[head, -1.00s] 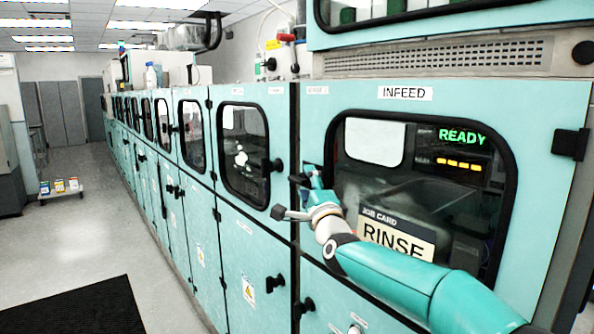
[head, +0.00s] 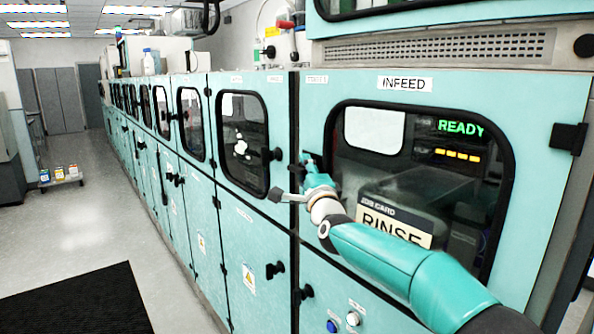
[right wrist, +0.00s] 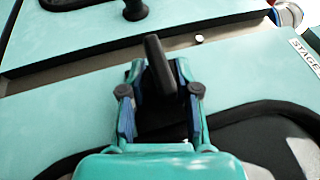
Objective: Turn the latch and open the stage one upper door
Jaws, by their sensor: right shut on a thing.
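The stage one upper door (head: 566,105) is the teal panel with a black-rimmed window at the right of the head view. It looks closed in its frame. Its dark latch (head: 306,158) is at the door's left edge, partly covered by my right gripper (head: 314,168). In the right wrist view, the black latch handle (right wrist: 158,60) stands between the two fingers of my right gripper (right wrist: 158,82), which is shut on it. The handle's end sticks out past the fingertips and leans slightly. My left gripper is not in view.
A neighbouring teal door (head: 225,82) with its own window and dark latch (head: 276,155) is just left. Lower doors and blue and white buttons (head: 352,318) are below. A black floor mat (head: 85,305) and open aisle lie to the left.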

